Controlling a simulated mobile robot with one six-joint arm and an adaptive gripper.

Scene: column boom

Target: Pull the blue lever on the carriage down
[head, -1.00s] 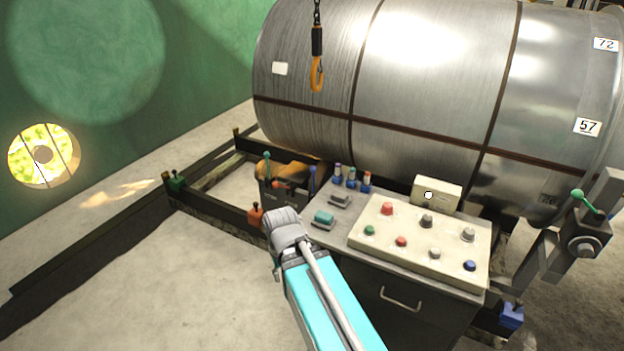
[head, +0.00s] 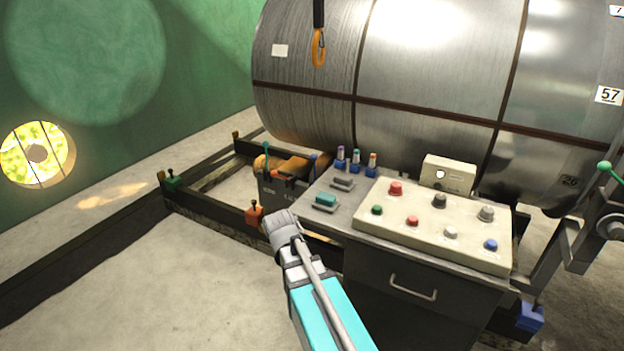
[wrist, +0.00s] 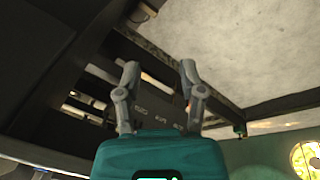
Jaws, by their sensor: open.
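The carriage (head: 281,192) is a dark lettered box on the rail frame, left of the console in the head view. In the wrist view, my gripper (wrist: 158,75) is open and empty, with the carriage's dark lettered face (wrist: 155,112) beyond the fingers. I cannot make out the blue lever there.
The grey console (head: 335,225) with buttons and small switches stands close on my arm's right. A large metal drum (head: 430,70) lies behind. An orange hook (head: 318,48) hangs above. An orange block with a dark lever (head: 254,214) sits on the front rail. Floor at left is clear.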

